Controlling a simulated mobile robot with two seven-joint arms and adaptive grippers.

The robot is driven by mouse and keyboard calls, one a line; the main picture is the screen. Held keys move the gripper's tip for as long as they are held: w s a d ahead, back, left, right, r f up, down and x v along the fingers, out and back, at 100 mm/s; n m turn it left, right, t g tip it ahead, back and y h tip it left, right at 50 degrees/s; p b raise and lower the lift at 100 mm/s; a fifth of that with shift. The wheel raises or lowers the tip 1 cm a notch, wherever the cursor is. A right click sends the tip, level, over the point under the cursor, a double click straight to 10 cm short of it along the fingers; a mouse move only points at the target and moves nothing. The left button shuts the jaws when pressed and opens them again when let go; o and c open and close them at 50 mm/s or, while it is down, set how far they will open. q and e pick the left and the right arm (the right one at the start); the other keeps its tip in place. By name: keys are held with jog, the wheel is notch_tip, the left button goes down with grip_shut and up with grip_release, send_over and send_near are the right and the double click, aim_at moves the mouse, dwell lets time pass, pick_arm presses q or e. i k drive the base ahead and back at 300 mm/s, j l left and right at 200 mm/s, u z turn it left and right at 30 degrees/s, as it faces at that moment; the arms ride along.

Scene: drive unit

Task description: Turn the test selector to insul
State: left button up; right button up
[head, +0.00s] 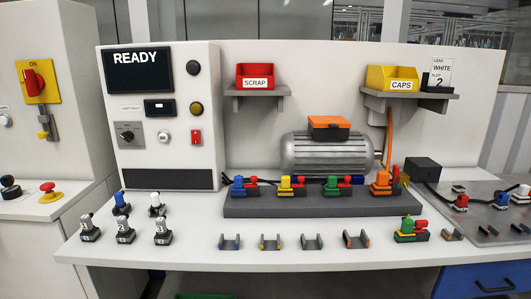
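The likely test selector is a dark rotary knob (127,134) on a grey plate, low on the left of the white control panel (207,115). Its markings are too small to read, so I cannot tell which position it points to. Above it, a dark screen (139,71) reads READY. Neither of my grippers shows in the head view, and nothing covers the knob.
A grey motor (325,153) stands behind a dark base (322,204) with coloured connectors. Several small parts lie along the front of the white bench (200,251). A red SCRAP bin (255,76) and a yellow CAPS bin (391,78) sit on shelves.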

aim_at(128, 136)
jog(key=i+j, duration=0.1)
jog(key=j, duration=0.25)
jog(key=i+j, duration=0.1)
jog(key=j, duration=0.65)
jog(key=i+j, duration=0.15)
jog(key=j, duration=0.2)
jog(key=u, duration=0.05)
